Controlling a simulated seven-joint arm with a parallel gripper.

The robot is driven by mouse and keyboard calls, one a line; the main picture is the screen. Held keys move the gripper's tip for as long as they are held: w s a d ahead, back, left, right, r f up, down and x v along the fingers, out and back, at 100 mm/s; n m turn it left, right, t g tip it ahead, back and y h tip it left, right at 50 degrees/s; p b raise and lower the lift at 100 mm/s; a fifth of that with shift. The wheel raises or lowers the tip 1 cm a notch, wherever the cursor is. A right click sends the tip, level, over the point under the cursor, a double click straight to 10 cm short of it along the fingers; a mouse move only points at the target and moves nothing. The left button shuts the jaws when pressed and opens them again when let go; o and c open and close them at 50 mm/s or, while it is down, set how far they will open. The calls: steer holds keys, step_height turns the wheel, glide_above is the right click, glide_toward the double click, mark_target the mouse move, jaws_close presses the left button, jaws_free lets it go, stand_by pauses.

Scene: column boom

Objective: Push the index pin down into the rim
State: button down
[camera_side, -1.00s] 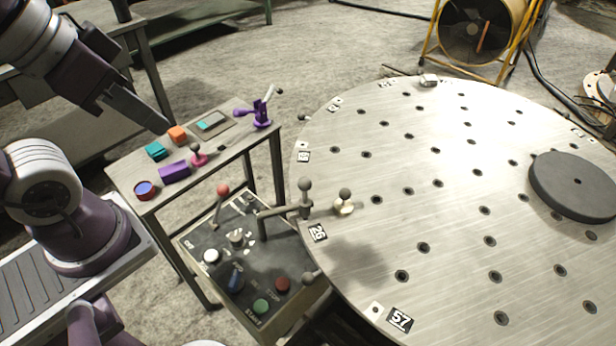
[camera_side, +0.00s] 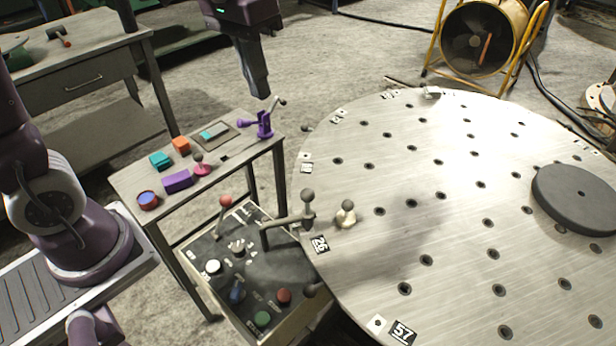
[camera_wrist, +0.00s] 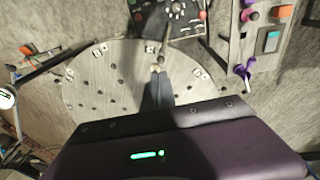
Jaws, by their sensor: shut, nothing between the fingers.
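The index pin (camera_side: 308,208) is an upright post with a dark round knob, held in a bracket arm at the near-left rim of the big round plate (camera_side: 440,190), by the label 26. Whether its lower end is in the rim is hidden. A pale stub with a dark ball knob (camera_side: 346,214) stands on the plate just right of it. My gripper (camera_side: 262,95) is shut and empty, pointing down in the air, well above and apart from the pin. In the wrist view my gripper (camera_wrist: 157,75) overlaps the plate (camera_wrist: 95,90) near the pale stub.
A control box (camera_side: 235,260) with buttons and levers sits below the bracket. A small side table (camera_side: 225,165) carries coloured blocks and a purple clamp (camera_side: 264,122). A dark disc (camera_side: 578,198) lies on the plate's right. A yellow-framed fan (camera_side: 480,40) stands behind.

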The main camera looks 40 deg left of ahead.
steer(key=g, duration=0.2)
glide_above(307, 190)
steer(key=a, duration=0.2)
step_height(307, 190, down, 6)
steer(key=r, duration=0.1)
steer(key=w+f+g, duration=0.1)
steer(key=w+f, duration=0.2)
steer(key=f, duration=0.3)
steer(key=shift+f, duration=0.1)
steer(key=f, duration=0.4)
steer(key=s+d+f, duration=0.1)
steer(key=f, duration=0.4)
steer(key=s+f, duration=0.1)
steer(key=f, duration=0.3)
steer(key=shift+s+d+f, duration=0.15)
steer(key=shift+d+f, duration=0.15)
steer(key=shift+f, duration=0.1)
steer(key=shift+f, duration=1.8)
steer(key=shift+s, duration=0.1)
